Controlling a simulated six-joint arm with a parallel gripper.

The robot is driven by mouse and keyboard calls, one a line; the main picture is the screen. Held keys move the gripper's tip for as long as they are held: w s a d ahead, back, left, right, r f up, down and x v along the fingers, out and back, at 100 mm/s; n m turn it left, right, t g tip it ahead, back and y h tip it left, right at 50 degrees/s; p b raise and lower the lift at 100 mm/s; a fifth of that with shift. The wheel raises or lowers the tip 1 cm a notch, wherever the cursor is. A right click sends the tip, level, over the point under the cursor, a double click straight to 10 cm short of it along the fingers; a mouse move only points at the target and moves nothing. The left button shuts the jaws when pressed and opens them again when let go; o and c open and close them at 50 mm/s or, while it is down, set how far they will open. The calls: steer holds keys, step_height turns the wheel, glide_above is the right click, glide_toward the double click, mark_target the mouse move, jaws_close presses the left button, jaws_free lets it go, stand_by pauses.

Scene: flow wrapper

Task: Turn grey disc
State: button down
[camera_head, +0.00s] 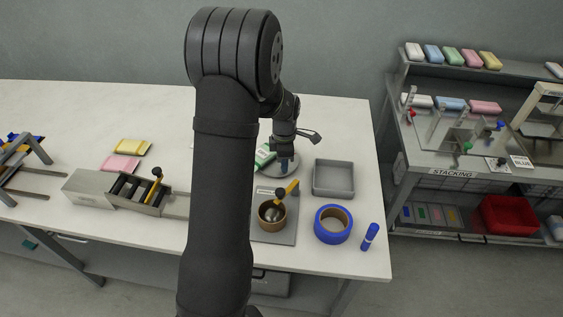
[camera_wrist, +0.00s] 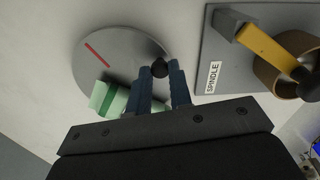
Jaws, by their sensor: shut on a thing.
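The grey disc (camera_head: 283,172) lies flat on the white table, right of my arm. In the wrist view the disc (camera_wrist: 120,48) shows a red line (camera_wrist: 97,53) near its upper left edge and a dark round knob (camera_wrist: 160,68) near its right rim. My gripper (camera_head: 286,165) points down over the disc. In the wrist view the blue fingers of my gripper (camera_wrist: 161,76) are shut on the knob. A green and white packet (camera_wrist: 110,100) lies at the disc's lower left edge, partly behind the fingers; I cannot tell whether it rests on the disc.
The spindle plate (camera_wrist: 215,40) with a brown ring and yellow handle (camera_head: 293,187) stands close by. A grey tray (camera_head: 334,191), blue roll (camera_head: 318,227) and blue marker (camera_head: 370,236) sit to the right. A grey machine (camera_head: 90,190) stands left. The table's back right corner is clear.

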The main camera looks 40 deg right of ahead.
mark_target(294, 164)
steer(key=shift+s+d+n, duration=0.1)
steer(key=shift+d+n, duration=0.7)
steer(key=shift+n, duration=0.7)
steer(key=shift+d+n, duration=0.75)
steer(key=shift+n, duration=0.65)
steer(key=shift+w+d+n, duration=0.2)
steer(key=shift+d+n, duration=0.2)
steer(key=shift+n, duration=0.3)
steer(key=shift+w+d+n, duration=0.15)
steer(key=shift+d+n, duration=0.2)
steer(key=shift+n, duration=0.35)
steer(key=shift+w+d+n, duration=0.35)
steer(key=shift+d+n, duration=0.15)
steer(key=shift+n, duration=0.7)
steer(key=shift+w+d, duration=0.1)
steer(key=c, duration=1.3)
jaws_free()
